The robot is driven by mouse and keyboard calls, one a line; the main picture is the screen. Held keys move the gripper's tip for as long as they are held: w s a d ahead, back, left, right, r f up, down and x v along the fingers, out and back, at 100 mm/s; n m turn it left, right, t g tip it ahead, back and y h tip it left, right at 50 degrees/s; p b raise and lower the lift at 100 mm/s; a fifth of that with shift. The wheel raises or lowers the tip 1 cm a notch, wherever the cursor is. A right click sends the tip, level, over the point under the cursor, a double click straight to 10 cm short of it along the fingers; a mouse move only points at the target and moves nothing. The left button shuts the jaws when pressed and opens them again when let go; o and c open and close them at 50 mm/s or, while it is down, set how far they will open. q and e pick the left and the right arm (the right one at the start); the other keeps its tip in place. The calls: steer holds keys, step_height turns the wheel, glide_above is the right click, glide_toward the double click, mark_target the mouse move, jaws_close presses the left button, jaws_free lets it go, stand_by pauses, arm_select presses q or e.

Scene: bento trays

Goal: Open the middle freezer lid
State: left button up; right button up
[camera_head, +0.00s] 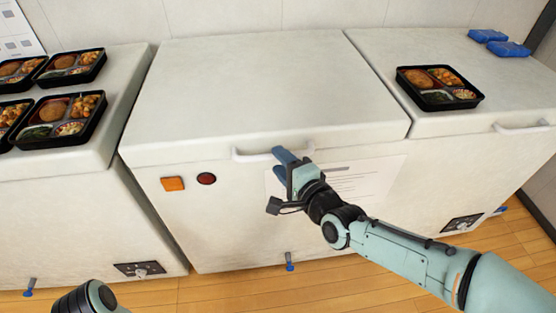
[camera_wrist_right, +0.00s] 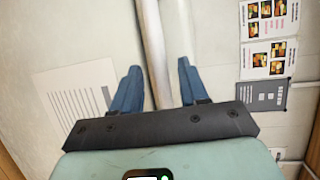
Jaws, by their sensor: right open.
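The middle freezer lid (camera_head: 260,85) is white and lies shut and flat on its freezer body. Its white bar handle (camera_head: 250,155) runs along the front edge. My right gripper (camera_head: 282,162) is at the right part of this handle, with blue fingers. In the right wrist view the open fingers (camera_wrist_right: 157,82) stand on either side of the handle bar (camera_wrist_right: 155,50), with gaps between. A piece of my left arm shows at the bottom left of the head view; its gripper is out of sight.
Bento trays (camera_head: 57,143) sit on the left freezer. Another bento tray (camera_head: 408,93) and blue packs (camera_head: 508,48) are on the right freezer. The middle lid's top is clear. An orange switch (camera_head: 172,184) and a red button (camera_head: 206,179) are on the front.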

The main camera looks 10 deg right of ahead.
arm_select(q)
steer(key=shift+s+f, duration=0.1)
steer(key=shift+s, duration=0.25)
arm_select(e)
steer(key=shift+x, duration=1)
steer(key=shift+c, duration=0.2)
